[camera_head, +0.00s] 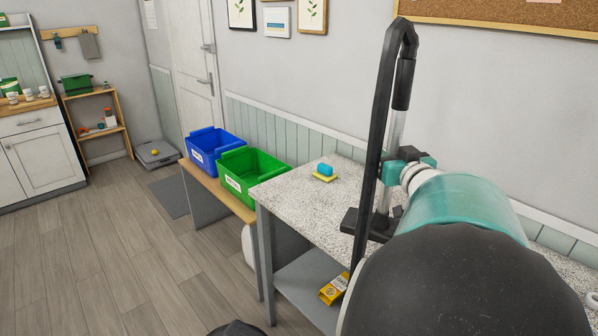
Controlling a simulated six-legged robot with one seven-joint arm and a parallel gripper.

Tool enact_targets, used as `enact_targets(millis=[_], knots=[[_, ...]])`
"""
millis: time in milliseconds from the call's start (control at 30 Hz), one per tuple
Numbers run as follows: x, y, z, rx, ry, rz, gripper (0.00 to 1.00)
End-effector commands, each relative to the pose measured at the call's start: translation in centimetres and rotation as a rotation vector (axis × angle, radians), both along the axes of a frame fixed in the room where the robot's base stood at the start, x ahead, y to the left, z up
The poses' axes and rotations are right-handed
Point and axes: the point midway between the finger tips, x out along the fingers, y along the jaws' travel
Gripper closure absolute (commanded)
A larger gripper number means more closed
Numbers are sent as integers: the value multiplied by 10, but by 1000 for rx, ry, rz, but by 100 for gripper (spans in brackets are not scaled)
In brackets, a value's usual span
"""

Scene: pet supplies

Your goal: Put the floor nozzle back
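A vacuum cleaner fills the right side, very near the camera, with a teal body (465,208) and a large black rounded part (465,290). A silver wand (393,135) with a black upper grip (404,82) rises beside it, and a black hose (372,130) bends over the top. A flat black piece (352,222), which looks like the floor nozzle, is at the wand's foot over the speckled counter (310,205). I cannot tell whether it is attached. The black rounded part hides much of this area. No gripper fingers show.
A blue bin (208,136) and a green bin (228,190) stand on a low wooden bench. A blue block (325,170) on a yellow piece (324,178) lies on the counter. A yellow box (334,288) is on the shelf below. Open floor (110,245) lies to the left.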

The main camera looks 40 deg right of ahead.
Motion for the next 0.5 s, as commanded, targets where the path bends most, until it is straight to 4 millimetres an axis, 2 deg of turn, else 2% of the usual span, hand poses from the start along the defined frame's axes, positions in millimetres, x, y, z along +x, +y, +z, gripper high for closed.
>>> enact_targets(millis=[300, 500], knots=[[40, -40, -23, -1, -4, -2, 100], [60, -57, -53, 2, -4, -1, 100]])
